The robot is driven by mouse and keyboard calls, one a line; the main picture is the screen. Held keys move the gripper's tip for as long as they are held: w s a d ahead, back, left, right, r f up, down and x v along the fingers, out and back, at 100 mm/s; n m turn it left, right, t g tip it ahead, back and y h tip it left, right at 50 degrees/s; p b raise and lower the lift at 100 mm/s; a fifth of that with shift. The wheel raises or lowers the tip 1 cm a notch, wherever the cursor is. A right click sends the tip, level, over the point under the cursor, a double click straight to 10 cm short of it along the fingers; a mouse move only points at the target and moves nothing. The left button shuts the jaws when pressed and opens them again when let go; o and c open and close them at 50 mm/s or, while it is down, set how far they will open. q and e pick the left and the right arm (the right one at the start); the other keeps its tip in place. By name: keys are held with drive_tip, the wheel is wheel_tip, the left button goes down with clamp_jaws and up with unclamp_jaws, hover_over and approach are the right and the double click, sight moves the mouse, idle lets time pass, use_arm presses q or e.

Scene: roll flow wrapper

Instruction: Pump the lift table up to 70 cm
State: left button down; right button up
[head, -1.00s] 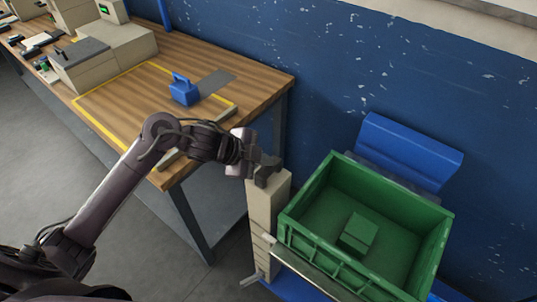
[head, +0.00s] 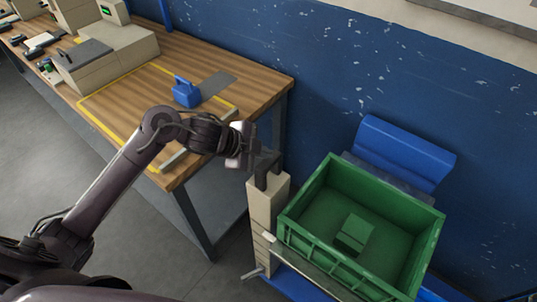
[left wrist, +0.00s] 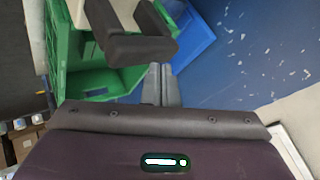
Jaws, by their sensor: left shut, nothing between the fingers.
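The lift table shows as a blue base (head: 292,286) at the bottom right. A beige post (head: 264,210) stands at its left side with a dark handle (head: 267,164) on top. In the left wrist view the dark handle (left wrist: 130,45) spans the upper middle. A green crate (head: 300,208) sits over the lift table and hides most of it. My left gripper (head: 252,158) is at the post's top, close to the handle. In the left wrist view its fingers (left wrist: 160,70) are shut and empty, just below the handle. I cannot tell whether they touch it. My right gripper is not in view.
A green block (head: 354,232) lies in the crate. A wooden workbench (head: 262,84) with a blue weight-like object (head: 186,92) is at left, its corner near my left arm. A blue wall (head: 400,75) closes the back, with a blue curved part (head: 405,150) before it.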

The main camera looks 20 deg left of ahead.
use_arm(q)
drive_tip(key=shift+r, duration=0.45)
drive_tip(key=shift+p, duration=0.3)
wheel_tip(320, 180, up, 5)
drive_tip(key=p, duration=0.5)
drive_tip(key=shift+r, duration=0.1)
idle(0.3)
